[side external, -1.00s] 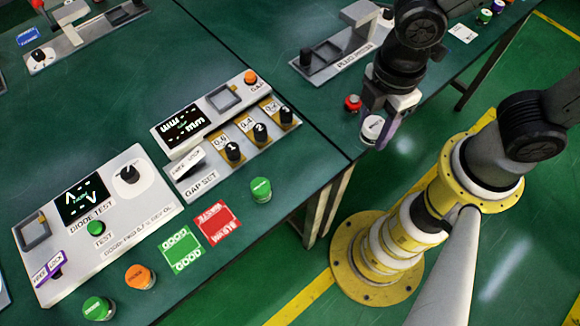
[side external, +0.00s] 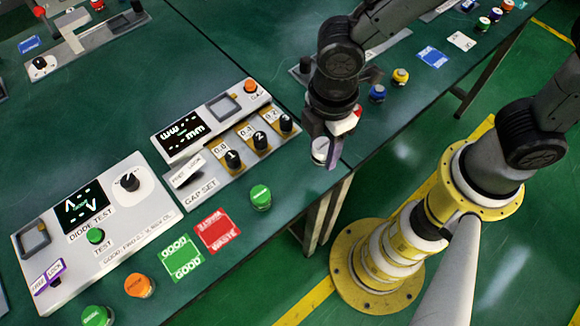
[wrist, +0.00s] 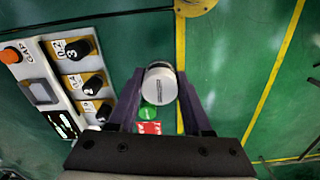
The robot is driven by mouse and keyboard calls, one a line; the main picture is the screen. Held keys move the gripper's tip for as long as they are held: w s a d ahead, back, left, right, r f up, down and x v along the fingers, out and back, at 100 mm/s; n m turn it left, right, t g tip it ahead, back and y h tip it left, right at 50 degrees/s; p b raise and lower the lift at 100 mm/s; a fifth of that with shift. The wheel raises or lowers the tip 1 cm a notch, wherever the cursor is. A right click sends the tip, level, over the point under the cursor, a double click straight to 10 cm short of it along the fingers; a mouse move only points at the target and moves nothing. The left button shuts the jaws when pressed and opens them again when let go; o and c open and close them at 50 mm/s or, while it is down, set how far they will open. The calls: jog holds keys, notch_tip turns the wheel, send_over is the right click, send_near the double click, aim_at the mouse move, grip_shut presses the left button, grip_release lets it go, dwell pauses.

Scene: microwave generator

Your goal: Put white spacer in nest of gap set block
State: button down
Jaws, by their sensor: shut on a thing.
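My gripper (side external: 322,156) is shut on the white spacer (side external: 319,150), a short white cylinder, and holds it up near the table's front edge, right of the gap set block. In the wrist view, the spacer (wrist: 160,88) sits between the two dark fingers, with dark print on it. The gap set block (side external: 207,188) is a pale panel with a dark display, numbered black knobs and an orange button. A square grey framed recess (side external: 222,105) is at its top; I cannot tell whether this is the nest. In the wrist view the block (wrist: 53,60) lies left of my gripper.
A green jar (side external: 260,197), a red card (side external: 217,231) and a green card (side external: 182,258) lie in front of the block. The diode test panel (side external: 150,205) is at left. Blue (side external: 377,93) and yellow (side external: 400,77) jars stand behind my gripper, at right.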

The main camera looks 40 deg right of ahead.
send_over(290, 178)
notch_tip(290, 178, down, 6)
jog(key=shift+s+d+r, duration=0.1)
jog(key=shift+s, duration=0.05)
jog(key=shift+f, duration=1.6)
jog(key=shift+f, duration=0.1)
jog(key=shift+f, duration=0.1)
jog(key=shift+c, duration=1.7)
grip_release()
